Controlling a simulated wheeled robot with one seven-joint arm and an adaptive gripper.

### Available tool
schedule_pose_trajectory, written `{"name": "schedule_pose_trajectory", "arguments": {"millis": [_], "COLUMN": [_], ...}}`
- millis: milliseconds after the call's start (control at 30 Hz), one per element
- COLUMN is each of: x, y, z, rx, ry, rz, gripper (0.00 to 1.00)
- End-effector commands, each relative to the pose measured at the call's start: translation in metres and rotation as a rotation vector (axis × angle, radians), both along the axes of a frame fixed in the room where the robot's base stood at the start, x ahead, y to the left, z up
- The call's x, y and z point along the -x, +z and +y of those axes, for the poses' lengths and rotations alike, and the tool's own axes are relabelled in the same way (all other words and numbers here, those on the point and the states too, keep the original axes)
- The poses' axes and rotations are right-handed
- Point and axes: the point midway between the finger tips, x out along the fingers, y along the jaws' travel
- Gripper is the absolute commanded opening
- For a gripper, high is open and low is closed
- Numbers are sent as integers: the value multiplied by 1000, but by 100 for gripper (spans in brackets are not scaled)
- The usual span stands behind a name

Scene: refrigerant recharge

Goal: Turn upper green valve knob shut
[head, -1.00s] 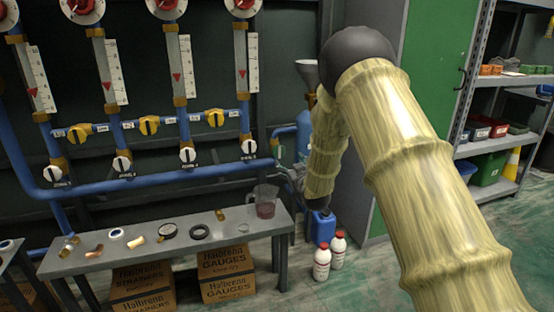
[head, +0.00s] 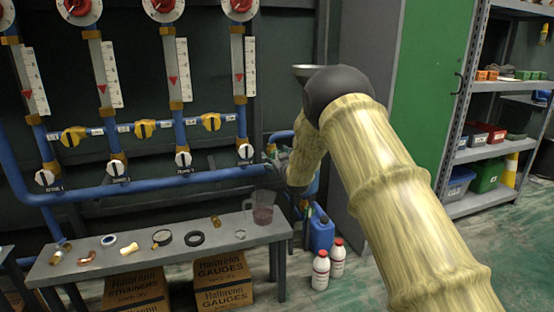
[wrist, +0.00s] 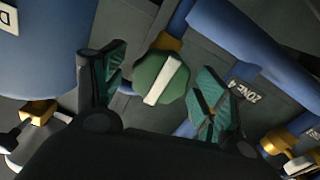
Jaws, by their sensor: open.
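A green valve knob (wrist: 161,82) with a white bar across its face shows in the wrist view, on a pipe with a brass fitting. The bar stands slanted. My gripper (wrist: 163,72) is open, with one teal-padded finger on each side of the knob. Dark gaps show between the pads and the knob, and I cannot tell how deep the fingers reach. In the head view my gripper (head: 278,158) is small at the right end of the blue pipework, and the knob cannot be made out there.
A blue pipe (wrist: 245,42) and a "ZONE 4" label (wrist: 243,91) lie close to the right finger. Yellow valves (head: 145,129) and white-handled valves (head: 183,159) line the wall. A bench (head: 110,262) holds a jug (head: 263,208) and parts below. Bottles (head: 321,270) stand on the floor.

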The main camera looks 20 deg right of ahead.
Motion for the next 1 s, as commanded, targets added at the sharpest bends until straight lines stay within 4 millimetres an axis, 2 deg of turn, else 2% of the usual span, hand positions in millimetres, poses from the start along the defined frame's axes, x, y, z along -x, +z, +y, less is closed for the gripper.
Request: {"name": "schedule_pose_trajectory", "arguments": {"millis": [300,567,633,1000], "x": [-2,-1,-1,-1], "y": [0,0,0,4], "z": [-1,-1,-6,-4], "rx": [0,0,0,-80], "ry": [-1,-1,-2,-4], "rz": [1,0,0,3], "gripper": [72,26,26,26]}}
